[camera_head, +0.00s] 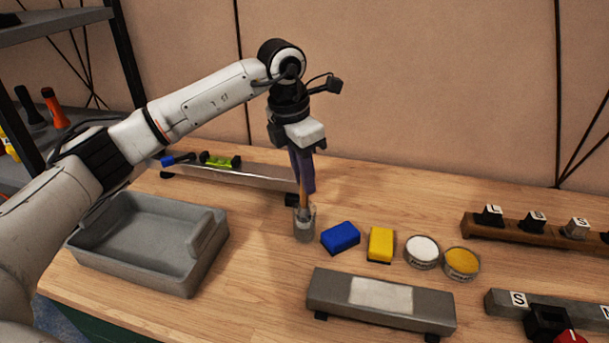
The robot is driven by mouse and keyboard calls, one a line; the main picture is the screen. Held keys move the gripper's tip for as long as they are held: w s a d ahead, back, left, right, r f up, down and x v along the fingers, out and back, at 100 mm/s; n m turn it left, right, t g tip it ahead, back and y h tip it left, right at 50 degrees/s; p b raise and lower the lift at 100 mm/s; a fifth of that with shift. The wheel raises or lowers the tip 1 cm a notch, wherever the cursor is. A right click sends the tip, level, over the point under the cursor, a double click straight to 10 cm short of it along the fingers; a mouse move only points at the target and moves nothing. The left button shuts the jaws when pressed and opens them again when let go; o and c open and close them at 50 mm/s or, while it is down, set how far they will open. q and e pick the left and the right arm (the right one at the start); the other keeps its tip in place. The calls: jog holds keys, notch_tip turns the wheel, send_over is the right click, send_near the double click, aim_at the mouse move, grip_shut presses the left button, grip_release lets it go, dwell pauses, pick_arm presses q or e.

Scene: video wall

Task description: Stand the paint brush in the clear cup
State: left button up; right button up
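The clear cup (304,228) stands upright on the wooden table near the middle of the camera_head view. The paint brush (302,198) is nearly upright, with its tan handle above the cup and its lower end inside the cup's mouth. Whether it touches the cup's bottom is hard to tell. My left gripper (303,186) points down directly above the cup, with its fingers close together around the upper part of the brush. The fingers hide the brush's top. My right gripper is not in view.
A blue block (340,237) and a yellow block (380,245) lie right of the cup, beside two round tubs (422,252). A grey tray (133,272) is at left. A grey bar (328,291) lies in front; a rail (240,174) runs behind.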

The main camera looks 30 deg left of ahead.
pick_arm(q)
jog(key=o, duration=0.5)
jog(key=r, duration=0.3)
jog(key=s+r, duration=0.1)
jog(key=r, duration=0.2)
jog(key=a+r, duration=0.1)
jog(key=r, duration=0.3)
jog(key=shift+s+r, duration=0.1)
jog(key=shift+s, duration=0.2)
dwell(0.4)
